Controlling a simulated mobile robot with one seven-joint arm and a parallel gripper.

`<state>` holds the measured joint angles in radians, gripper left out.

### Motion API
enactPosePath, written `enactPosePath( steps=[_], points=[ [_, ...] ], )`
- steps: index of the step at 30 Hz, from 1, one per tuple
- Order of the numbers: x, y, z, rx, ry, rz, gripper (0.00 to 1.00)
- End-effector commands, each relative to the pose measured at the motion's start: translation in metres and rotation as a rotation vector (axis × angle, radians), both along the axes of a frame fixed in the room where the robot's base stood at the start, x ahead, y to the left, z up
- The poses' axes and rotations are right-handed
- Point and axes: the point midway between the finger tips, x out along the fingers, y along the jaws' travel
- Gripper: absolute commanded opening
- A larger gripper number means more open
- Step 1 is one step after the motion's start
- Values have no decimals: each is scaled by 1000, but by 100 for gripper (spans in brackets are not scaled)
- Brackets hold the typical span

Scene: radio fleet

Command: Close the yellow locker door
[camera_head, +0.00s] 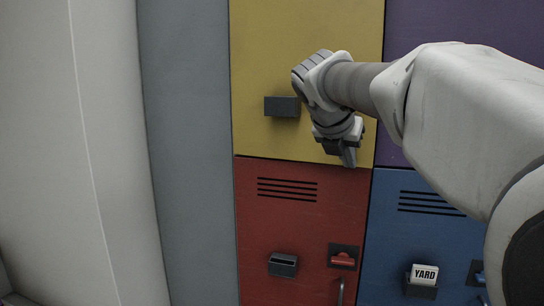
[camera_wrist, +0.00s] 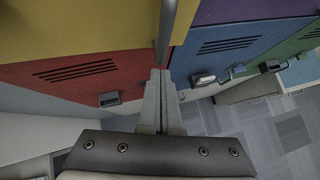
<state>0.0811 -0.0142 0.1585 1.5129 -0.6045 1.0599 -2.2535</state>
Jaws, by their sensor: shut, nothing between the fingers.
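The yellow locker door (camera_head: 265,60) is in the upper middle of the head view. It looks flush or nearly flush with its neighbours; I cannot tell whether a small gap is left. A dark box-shaped holder (camera_head: 282,106) sits on it. My gripper (camera_head: 349,158) is shut and empty, pointing down in front of the door's lower right part. In the wrist view, the shut fingers (camera_wrist: 158,76) are in front of the seam between the red and blue doors. The yellow door (camera_wrist: 70,25) fills the upper left there. A grey bar (camera_wrist: 167,25) is just beyond the fingertips. Contact is unclear.
A red locker door (camera_head: 290,225) is below and a blue one (camera_head: 400,240) is at lower right, with a YARD label (camera_head: 425,274). A purple door (camera_head: 440,22) is at upper right. Grey panel (camera_head: 185,150) lies left. Open floor (camera_wrist: 260,130) shows at right in the wrist view.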

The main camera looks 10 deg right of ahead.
Motion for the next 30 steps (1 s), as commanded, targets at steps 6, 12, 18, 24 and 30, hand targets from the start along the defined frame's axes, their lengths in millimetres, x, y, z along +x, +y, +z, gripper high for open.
enactPosePath(
  steps=[6,12,18,24,30],
  points=[
    [0,0,0,0,0,0,0],
    [5,-4,2,1,3,-1,0],
    [23,-18,4,0,4,-2,0],
    [32,-25,0,-2,0,-1,0],
    [32,-26,1,-5,-4,-3,0]
  ],
)
